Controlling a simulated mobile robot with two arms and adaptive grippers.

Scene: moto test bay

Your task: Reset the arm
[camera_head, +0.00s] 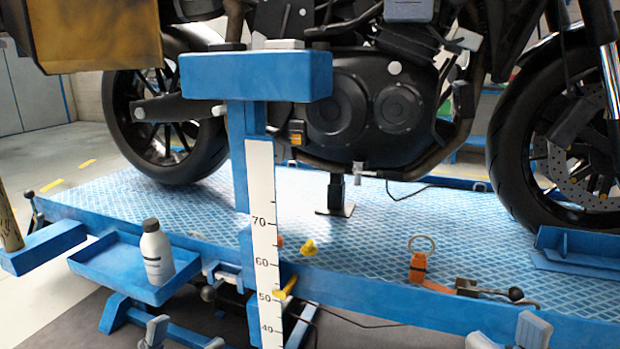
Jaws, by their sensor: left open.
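Only the grey fingertips of my grippers show, at the bottom edge. My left gripper (184,339) is open and empty, its two tips apart, in front of and below the blue side tray. My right gripper (506,337) also has its two tips apart with nothing seen between them, in front of the lift platform's right part. The rest of both grippers and both arms is out of the frame.
A motorcycle (375,105) stands on a blue lift platform (370,225). A blue post with a white height scale (262,215) rises in front. A blue tray (110,262) holds a white bottle (157,252). An orange strap (418,268) and lever (490,291) lie at the platform's edge.

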